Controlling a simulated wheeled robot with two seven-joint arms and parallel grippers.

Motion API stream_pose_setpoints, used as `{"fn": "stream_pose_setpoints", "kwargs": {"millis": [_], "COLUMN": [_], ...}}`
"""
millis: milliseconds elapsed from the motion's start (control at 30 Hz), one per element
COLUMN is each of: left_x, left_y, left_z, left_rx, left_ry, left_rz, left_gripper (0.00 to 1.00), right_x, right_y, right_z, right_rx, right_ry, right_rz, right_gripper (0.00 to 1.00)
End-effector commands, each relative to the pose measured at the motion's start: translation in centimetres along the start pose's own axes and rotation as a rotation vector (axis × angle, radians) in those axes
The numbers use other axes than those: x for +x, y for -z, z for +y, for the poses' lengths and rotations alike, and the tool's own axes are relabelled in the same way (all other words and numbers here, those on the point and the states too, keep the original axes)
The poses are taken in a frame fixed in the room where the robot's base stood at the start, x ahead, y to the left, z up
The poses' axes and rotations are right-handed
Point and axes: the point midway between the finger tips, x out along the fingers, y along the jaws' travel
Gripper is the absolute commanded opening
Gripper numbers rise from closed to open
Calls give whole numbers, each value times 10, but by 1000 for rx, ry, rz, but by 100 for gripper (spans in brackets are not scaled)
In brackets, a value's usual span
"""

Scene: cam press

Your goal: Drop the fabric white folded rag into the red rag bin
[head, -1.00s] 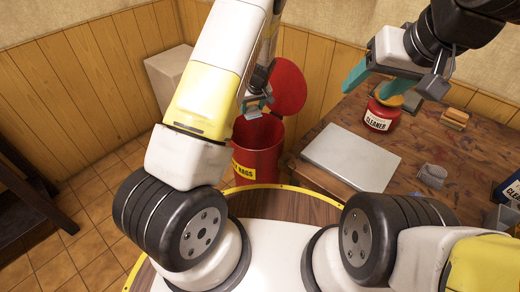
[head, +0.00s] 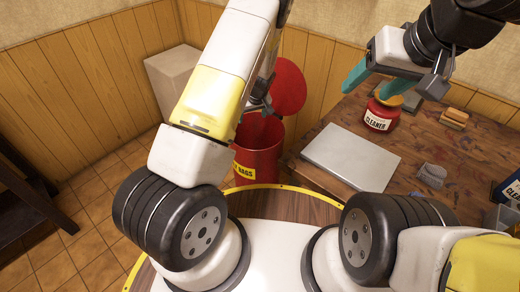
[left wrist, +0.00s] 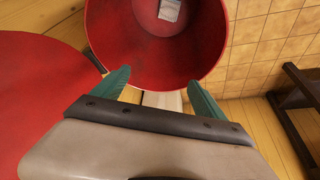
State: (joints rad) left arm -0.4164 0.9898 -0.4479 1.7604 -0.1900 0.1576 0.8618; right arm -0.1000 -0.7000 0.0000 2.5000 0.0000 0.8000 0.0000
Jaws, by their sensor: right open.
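The red rag bin (head: 257,150) stands on the floor left of the table, its round lid (head: 291,88) swung open. My left gripper (head: 262,106) is above the bin's mouth. In the left wrist view its teal fingers (left wrist: 158,82) are spread, with nothing between them. That view looks into the bin (left wrist: 150,62), with the lid (left wrist: 35,95) at the left. A small whitish folded piece (left wrist: 170,10), seemingly the rag, lies inside the bin, apart from the fingers. My right gripper (head: 378,82) is open and empty above the table's back part.
The wooden table (head: 400,200) holds a pale grey flat panel (head: 350,157), a red cleaner tub (head: 380,115), a grey bundle (head: 432,175), a brown block (head: 456,116) and a dark container (head: 508,190). A pale box (head: 172,80) stands by the wall behind the bin.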

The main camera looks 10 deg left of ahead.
Motion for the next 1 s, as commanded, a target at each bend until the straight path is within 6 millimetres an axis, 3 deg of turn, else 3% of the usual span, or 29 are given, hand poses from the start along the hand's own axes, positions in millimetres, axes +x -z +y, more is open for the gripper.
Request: {"fn": "stream_pose_setpoints", "kwargs": {"millis": [267, 700, 1000], "left_x": [-7, -73, -78], "left_y": [0, 0, 0], "left_z": [0, 1, 0], "left_rx": [0, 0, 0], "left_ry": [0, -2, 1], "left_rz": [1, 1, -1], "left_gripper": [83, 83, 83], "right_x": [0, 0, 0], "right_y": [0, 0, 0], "right_z": [0, 0, 0], "right_rx": [0, 0, 0], "right_ry": [0, 0, 0], "right_rz": [0, 0, 0], "right_gripper": [61, 61, 61]}}
